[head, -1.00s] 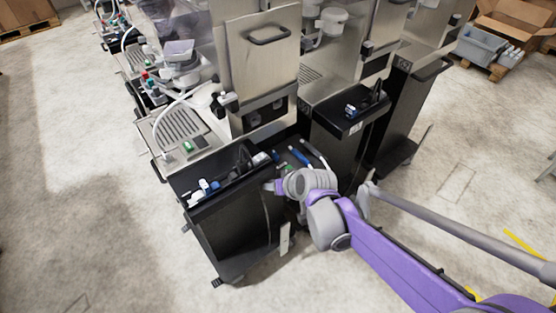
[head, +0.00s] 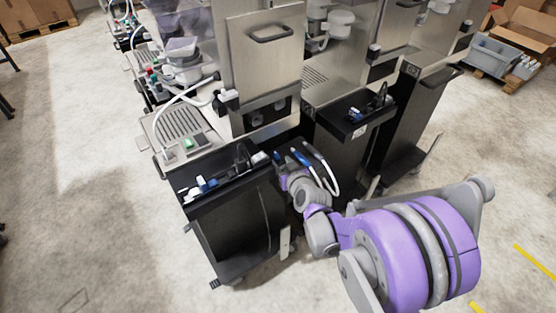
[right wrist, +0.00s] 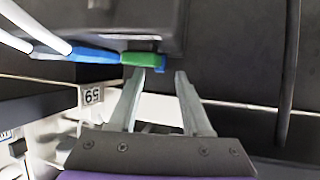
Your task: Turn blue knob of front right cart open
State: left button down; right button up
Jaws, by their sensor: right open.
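In the right wrist view, a small blue knob part (right wrist: 161,70) shows beside a green knob (right wrist: 140,59) under the edge of a dark box. My right gripper (right wrist: 160,74) is open, its two fingertips just below or around the blue part; I cannot tell whether they touch it. Blue connectors (right wrist: 90,56) with white hoses sit to the left. In the head view, my right wrist (head: 300,188) is beside the nearest black cart (head: 240,225), under blue-ended hoses (head: 302,158); its fingers are hidden there. My left gripper is not in view.
A second black cart (head: 340,155) stands close behind and to the right, leaving a narrow gap at my wrist. A label reading 65 (right wrist: 92,96) shows upside down in the wrist view. Open floor (head: 90,200) lies to the left.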

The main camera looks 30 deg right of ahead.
aim_at(278, 159)
jog(key=shift+x, duration=1.9)
jog(key=shift+s, duration=0.1)
grip_shut()
